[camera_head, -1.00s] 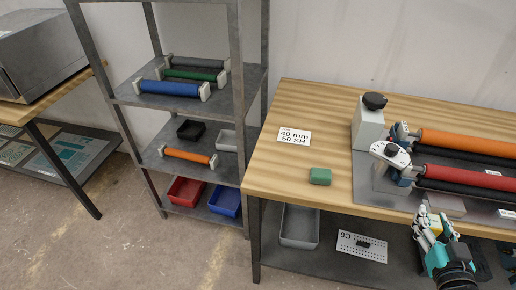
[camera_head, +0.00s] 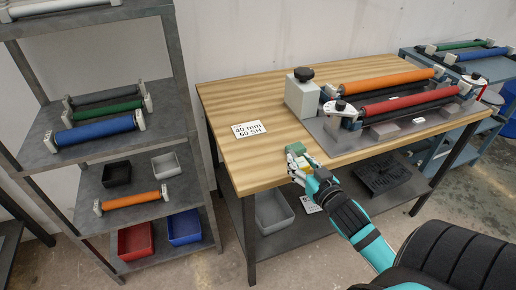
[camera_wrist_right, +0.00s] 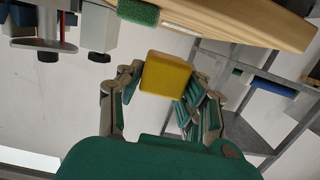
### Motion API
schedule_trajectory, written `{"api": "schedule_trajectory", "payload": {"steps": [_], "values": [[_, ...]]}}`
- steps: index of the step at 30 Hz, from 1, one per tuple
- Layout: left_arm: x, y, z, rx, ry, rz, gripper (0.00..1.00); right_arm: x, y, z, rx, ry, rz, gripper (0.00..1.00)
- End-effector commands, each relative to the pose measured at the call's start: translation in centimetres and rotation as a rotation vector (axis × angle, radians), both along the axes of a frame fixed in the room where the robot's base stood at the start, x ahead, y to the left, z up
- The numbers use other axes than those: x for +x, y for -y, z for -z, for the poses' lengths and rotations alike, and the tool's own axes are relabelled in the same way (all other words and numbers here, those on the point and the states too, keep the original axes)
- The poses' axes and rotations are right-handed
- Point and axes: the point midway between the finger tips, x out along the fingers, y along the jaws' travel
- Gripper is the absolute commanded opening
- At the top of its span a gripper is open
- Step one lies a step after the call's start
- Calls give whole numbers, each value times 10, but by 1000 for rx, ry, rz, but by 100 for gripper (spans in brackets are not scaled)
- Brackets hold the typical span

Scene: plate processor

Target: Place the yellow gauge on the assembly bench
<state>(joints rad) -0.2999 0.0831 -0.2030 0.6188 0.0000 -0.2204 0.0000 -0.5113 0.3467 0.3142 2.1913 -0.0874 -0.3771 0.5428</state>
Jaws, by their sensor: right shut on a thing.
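The yellow gauge (camera_wrist_right: 166,74) is a small block held between the fingers of my right gripper (camera_wrist_right: 163,88) in the right wrist view. In the head view my right gripper (camera_head: 298,165) is at the front edge of the assembly bench (camera_head: 235,165), close to a green block (camera_head: 297,147). The gauge is mostly hidden by the fingers there. The bench has a light wooden top. The green block (camera_wrist_right: 138,12) also shows in the right wrist view, beyond the gauge and apart from it. My left gripper is out of view.
A white label card (camera_head: 249,129) lies on the bench. A machine with orange (camera_head: 387,77) and red (camera_head: 410,101) rollers covers its right part. The bench top's left front is bare. A grey shelf (camera_head: 95,188) with rollers and bins stands at left.

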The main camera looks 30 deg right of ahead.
Motion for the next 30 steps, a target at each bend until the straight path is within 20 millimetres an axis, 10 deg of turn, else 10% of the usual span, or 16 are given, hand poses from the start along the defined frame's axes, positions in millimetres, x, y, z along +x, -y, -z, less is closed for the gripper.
{"api": "schedule_trajectory", "payload": {"steps": [13,30], "values": [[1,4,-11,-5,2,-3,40,112,-14,8,1,2,0,2],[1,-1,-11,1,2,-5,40,125,-16,47,0,0,-1,2]]}}
